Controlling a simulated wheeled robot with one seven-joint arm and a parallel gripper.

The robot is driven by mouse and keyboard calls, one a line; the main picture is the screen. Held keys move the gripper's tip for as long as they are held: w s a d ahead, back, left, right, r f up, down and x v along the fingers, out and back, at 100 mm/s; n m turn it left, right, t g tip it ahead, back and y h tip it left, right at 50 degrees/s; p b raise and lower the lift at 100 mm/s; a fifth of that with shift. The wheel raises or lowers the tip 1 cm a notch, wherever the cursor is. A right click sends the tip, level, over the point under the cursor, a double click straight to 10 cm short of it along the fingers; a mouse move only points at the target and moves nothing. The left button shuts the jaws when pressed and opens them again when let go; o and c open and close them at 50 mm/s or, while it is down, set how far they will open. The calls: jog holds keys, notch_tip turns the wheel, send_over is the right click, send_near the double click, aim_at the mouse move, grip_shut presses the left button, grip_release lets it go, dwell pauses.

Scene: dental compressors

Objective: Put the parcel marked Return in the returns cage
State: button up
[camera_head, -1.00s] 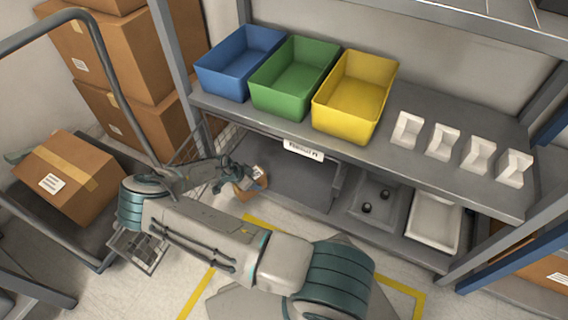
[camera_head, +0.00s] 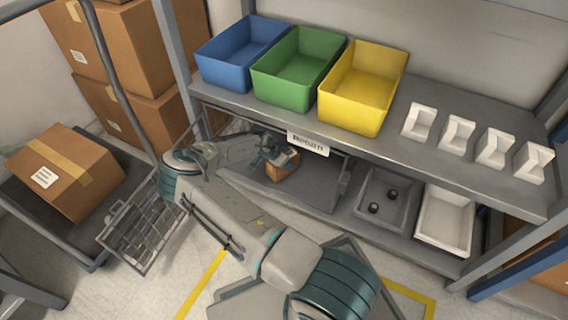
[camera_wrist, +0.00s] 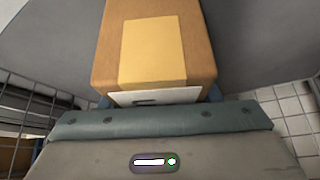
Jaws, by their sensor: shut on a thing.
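My gripper (camera_head: 270,151) is shut on a small brown parcel (camera_head: 284,168), held in front of the space under the grey shelf. In the wrist view the parcel (camera_wrist: 203,50) has a wide yellow tape strip and a white label at its near edge; its writing cannot be read. A wire mesh panel (camera_head: 140,238) stands left of my arm, and mesh shows under the shelf's left end. My arm partly hides this area, so the cage's full outline is unclear.
Blue (camera_head: 243,52), green (camera_head: 298,70) and yellow (camera_head: 361,88) bins and several white holders stand on the shelf. A grey tray (camera_head: 388,198) and a white tray (camera_head: 446,218) sit below. A trolley with a large carton (camera_head: 68,172) is at left.

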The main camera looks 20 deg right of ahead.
jog(key=shift+f, duration=0.1)
jog(key=o, duration=1.1)
jog(key=shift+o, duration=0.2)
jog(key=shift+r, duration=0.3)
jog(key=shift+s+a+r+p, duration=0.15)
jog(key=shift+a+r+p, duration=0.45)
jog(key=shift+a+p, duration=0.3)
jog(key=s+a+p, duration=0.1)
jog(key=a, duration=0.2)
jog(key=a+p, duration=0.1)
jog(key=a, duration=0.2)
jog(key=s+a+p, duration=0.1)
jog(key=a, duration=0.2)
jog(key=shift+s+a+f, duration=0.15)
jog(key=shift+s+a, duration=0.1)
jog(key=shift+s, duration=0.1)
jog(key=shift+s+a+f, duration=0.1)
jog(key=shift+s+a, duration=0.05)
jog(key=shift+a, duration=0.3)
